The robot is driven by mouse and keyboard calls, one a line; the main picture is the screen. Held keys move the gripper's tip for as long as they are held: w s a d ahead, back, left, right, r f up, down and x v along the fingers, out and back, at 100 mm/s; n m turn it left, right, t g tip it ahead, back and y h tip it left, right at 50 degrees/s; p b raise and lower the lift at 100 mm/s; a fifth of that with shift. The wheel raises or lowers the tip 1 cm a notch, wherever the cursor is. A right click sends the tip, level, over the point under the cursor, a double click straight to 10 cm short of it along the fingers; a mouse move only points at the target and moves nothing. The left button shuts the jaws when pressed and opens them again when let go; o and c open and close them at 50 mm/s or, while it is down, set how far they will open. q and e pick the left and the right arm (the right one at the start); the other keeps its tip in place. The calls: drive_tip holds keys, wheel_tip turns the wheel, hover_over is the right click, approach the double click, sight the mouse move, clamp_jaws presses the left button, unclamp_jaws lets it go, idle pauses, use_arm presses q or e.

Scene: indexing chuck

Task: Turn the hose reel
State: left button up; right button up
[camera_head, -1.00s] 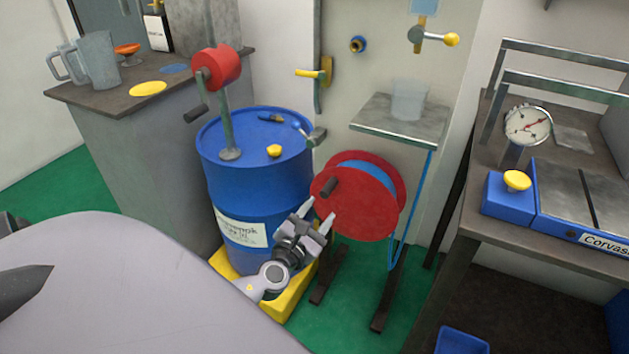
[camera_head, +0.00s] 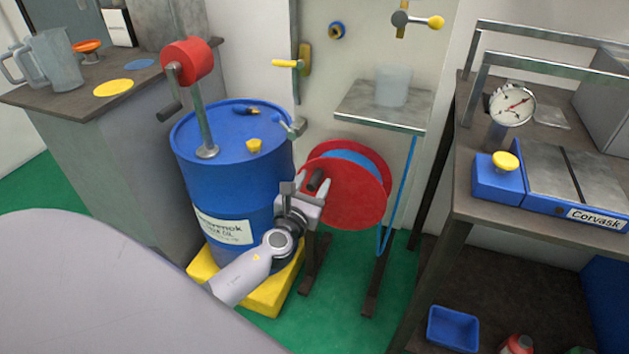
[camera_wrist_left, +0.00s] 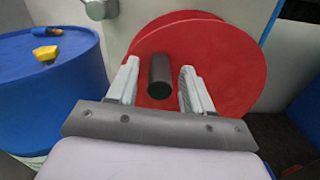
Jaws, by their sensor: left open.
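The red hose reel (camera_head: 350,195) stands on dark legs right of the blue drum, with blue hose wound between its discs. Its dark crank handle (camera_head: 315,180) sticks out of the front disc toward me. My left gripper (camera_head: 313,184) is open at the handle. In the left wrist view, the reel (camera_wrist_left: 220,60) fills the upper right, and the handle (camera_wrist_left: 160,75) lies between the two fingers of my left gripper (camera_wrist_left: 160,85), with gaps on both sides. My right gripper is not in view.
The blue drum (camera_head: 230,175) with a red hand pump (camera_head: 187,62) stands close left of the arm, on a yellow base (camera_head: 262,297). A metal shelf (camera_head: 385,106) with a translucent cup is above the reel. A workbench (camera_head: 470,190) stands at the right.

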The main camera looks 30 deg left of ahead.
use_arm(q)
drive_tip(key=shift+x, duration=0.8)
drive_tip(key=shift+c, duration=0.3)
clamp_jaws()
